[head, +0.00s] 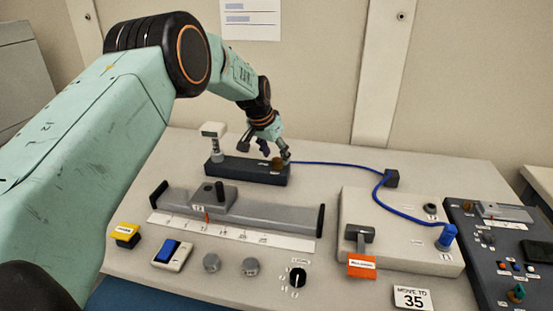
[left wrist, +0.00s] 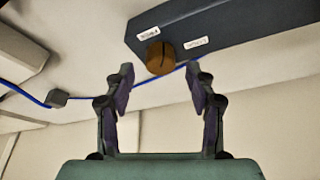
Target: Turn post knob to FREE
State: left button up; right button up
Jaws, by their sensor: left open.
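The brown post knob (head: 277,163) is on the front face of a dark block (head: 240,170) at the back of the bench. In the left wrist view the round knob (left wrist: 160,58) has a dark line across it and sits between two small white labels, too blurred to read surely. My left gripper (head: 274,151) is at the block's right end, close to the knob. In the left wrist view my left gripper (left wrist: 160,73) is open, its fingertips apart on either side of the knob's lower edge, not visibly touching it. My right gripper is not in view.
A blue cable (head: 340,166) runs from the block's right end to a blue plug (head: 447,235). A grey slide rail (head: 270,212) stands in front of the block. A box with an orange-tagged lever (head: 360,240) is at right. A white post (head: 214,140) stands at the block's left end.

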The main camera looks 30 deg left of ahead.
pick_arm(q)
jog(key=shift+x, duration=0.8)
jog(key=shift+s, duration=0.1)
jog(key=shift+c, duration=0.8)
jog(key=c, duration=1)
jog(key=n+p, duration=0.2)
jog(key=n+y+p, duration=0.1)
jog(key=p, duration=0.2)
jog(key=shift+d+r+n, duration=0.15)
jog(key=shift+r+n, duration=0.05)
jog(key=shift+n, duration=0.2)
jog(key=shift+n+y+p, duration=0.4)
jog(key=shift+n+y, duration=0.1)
jog(key=shift+n, duration=0.2)
jog(key=shift+f+n+y, duration=0.15)
jog(key=shift+n+y, duration=0.25)
jog(key=shift+n, duration=0.7)
